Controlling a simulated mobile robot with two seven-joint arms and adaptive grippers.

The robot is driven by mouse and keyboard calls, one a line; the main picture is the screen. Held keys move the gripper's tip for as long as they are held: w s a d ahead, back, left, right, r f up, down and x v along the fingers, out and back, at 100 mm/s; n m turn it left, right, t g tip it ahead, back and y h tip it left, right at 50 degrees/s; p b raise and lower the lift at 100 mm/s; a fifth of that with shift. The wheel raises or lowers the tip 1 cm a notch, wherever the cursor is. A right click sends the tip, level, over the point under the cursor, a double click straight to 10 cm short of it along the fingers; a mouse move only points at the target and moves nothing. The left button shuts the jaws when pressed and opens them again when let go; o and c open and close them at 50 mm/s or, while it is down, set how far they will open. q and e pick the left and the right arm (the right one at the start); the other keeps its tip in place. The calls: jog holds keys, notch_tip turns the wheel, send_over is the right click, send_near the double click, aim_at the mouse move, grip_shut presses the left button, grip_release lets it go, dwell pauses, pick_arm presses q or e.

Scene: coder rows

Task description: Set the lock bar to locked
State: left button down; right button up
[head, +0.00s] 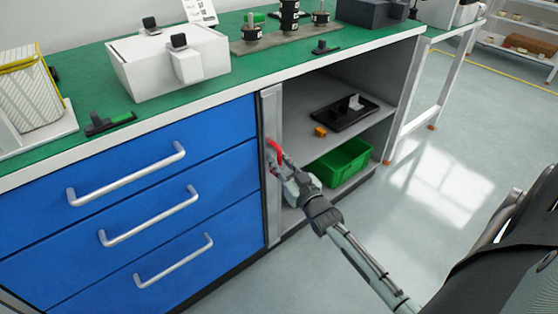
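The lock bar (271,108) appears to be the grey upright strip between the blue drawers and the open shelf bay. A red handle (275,150) sticks out at its side, partly hidden lower down by my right gripper. My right gripper (276,168) is at the lower end of the red handle, seemingly at or touching it. Its fingers are small and overlap the handle, so I cannot tell whether they are closed on it. The lower part of the bar is partly hidden behind the gripper. My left gripper is out of view.
Three blue drawers (150,205) with silver handles look closed, left of the bar. The open bay holds a black tray (340,118), a small orange block (320,132) and a green crate (345,160). The green worktop (240,82) carries a white box (140,68). Floor (440,160) at right is clear.

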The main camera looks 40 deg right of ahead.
jog(key=shift+c, duration=0.6)
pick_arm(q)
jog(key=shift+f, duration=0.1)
pick_arm(e)
grip_shut()
